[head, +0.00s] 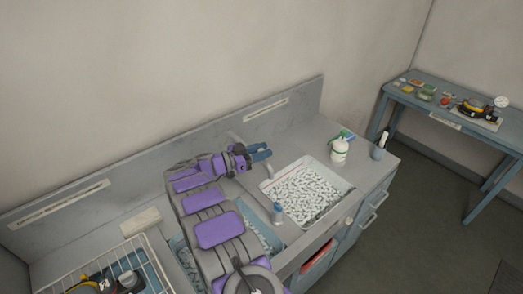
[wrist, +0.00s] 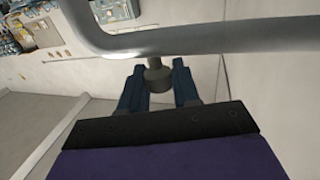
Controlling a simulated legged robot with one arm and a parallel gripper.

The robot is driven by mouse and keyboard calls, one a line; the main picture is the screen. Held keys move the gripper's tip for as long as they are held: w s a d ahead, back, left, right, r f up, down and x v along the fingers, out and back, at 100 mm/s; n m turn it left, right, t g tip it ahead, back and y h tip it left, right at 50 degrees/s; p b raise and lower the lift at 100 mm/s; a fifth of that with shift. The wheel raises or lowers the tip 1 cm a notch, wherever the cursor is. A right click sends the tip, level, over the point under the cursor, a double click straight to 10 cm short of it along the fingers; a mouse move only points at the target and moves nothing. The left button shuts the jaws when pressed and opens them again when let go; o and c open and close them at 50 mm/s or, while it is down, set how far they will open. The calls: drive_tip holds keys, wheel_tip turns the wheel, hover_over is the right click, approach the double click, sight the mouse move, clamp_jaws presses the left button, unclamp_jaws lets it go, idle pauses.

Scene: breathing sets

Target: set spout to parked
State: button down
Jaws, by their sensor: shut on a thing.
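The spout (wrist: 200,41) is a thick grey pipe that crosses the top of the wrist view and bends up at the left. A short grey knob (wrist: 157,76) hangs below the pipe. My gripper (wrist: 158,74) has its two dark blue fingers on either side of this knob, shut on it. In the head view my gripper (head: 261,152) reaches over the back of the sink counter, and my purple and grey arm covers part of the sink. Most of the spout is hidden or too small to trace there.
A wire rack (head: 139,243) is at the lower left. A blue table (head: 448,116) stands at the far right.

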drive_tip(key=shift+w+d, duration=0.25)
drive_tip(key=shift+d, duration=0.05)
drive_tip(key=c, duration=1.2)
unclamp_jaws()
drive_tip(key=shift+o, duration=1.4)
drive_tip(key=shift+a, duration=0.15)
drive_tip(key=v, duration=1.7)
drive_tip(key=shift+a, duration=0.3)
drive_tip(key=shift+s+a+f, duration=0.1)
drive_tip(key=shift+a+f, duration=0.05)
drive_tip(key=shift+a, duration=0.1)
